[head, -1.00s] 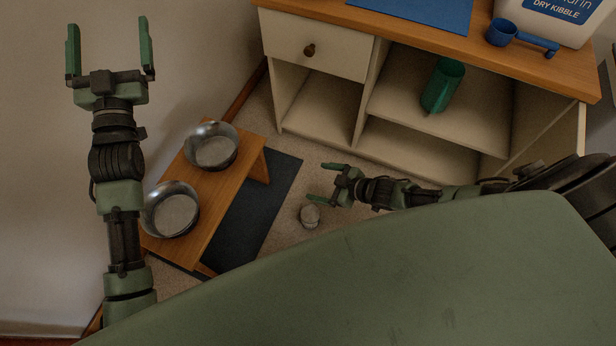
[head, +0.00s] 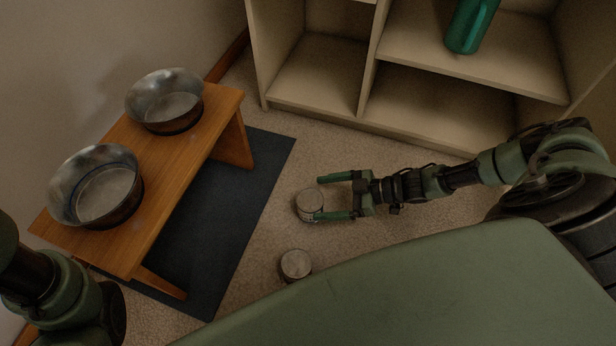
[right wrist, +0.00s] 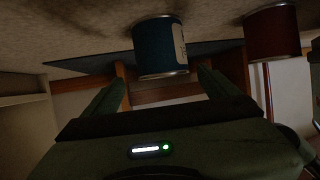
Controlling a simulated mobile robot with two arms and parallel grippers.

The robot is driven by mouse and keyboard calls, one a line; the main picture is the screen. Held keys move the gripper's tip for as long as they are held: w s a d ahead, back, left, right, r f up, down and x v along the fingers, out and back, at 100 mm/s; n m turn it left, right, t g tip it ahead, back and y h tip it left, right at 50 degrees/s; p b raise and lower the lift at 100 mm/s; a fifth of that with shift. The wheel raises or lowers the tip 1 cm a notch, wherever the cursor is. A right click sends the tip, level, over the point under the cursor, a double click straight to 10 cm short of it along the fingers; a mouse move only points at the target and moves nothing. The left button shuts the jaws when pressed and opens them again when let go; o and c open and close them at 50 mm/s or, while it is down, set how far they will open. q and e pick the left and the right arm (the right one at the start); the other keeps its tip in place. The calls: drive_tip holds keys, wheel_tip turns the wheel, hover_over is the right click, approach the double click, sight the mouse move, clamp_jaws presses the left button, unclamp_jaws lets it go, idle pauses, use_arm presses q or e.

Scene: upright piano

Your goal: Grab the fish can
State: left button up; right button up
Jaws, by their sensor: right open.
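Two small cans stand on the carpet, silver lids up in the head view. One can (head: 309,203) is at the fingertips of my right gripper (head: 320,198); in the right wrist view this can (right wrist: 156,45) is blue with a pale label, ahead of and between the fingers. The other can (head: 295,263) is nearer to me; it appears dark red in the right wrist view (right wrist: 272,32). I cannot read either label, so I cannot tell which is fish. My right gripper is open, its fingers on either side of the blue can. My left gripper is out of view.
A wooden stand (head: 190,165) with two metal bowls (head: 165,101) (head: 96,187) is at the left, over a dark mat (head: 232,225). An open shelf unit (head: 370,95) with a green scoop or cup (head: 470,25) is behind. Carpet is clear between mat and shelf.

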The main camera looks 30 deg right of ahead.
sight(299, 202)
drive_tip(key=shift+w+a+f, duration=0.2)
drive_tip(key=shift+a+f, duration=0.05)
drive_tip(key=shift+f, duration=0.05)
drive_tip(key=b+x, duration=0.2)
drive_tip(key=x, duration=0.1)
drive_tip(key=b+x, duration=0.3)
drive_tip(key=shift+s+a+f+b, duration=0.15)
drive_tip(key=shift+s+b, duration=0.05)
drive_tip(key=shift+b, duration=0.15)
drive_tip(key=shift+w+a, duration=0.25)
drive_tip(key=shift+a, duration=0.15)
drive_tip(key=c, duration=1.8)
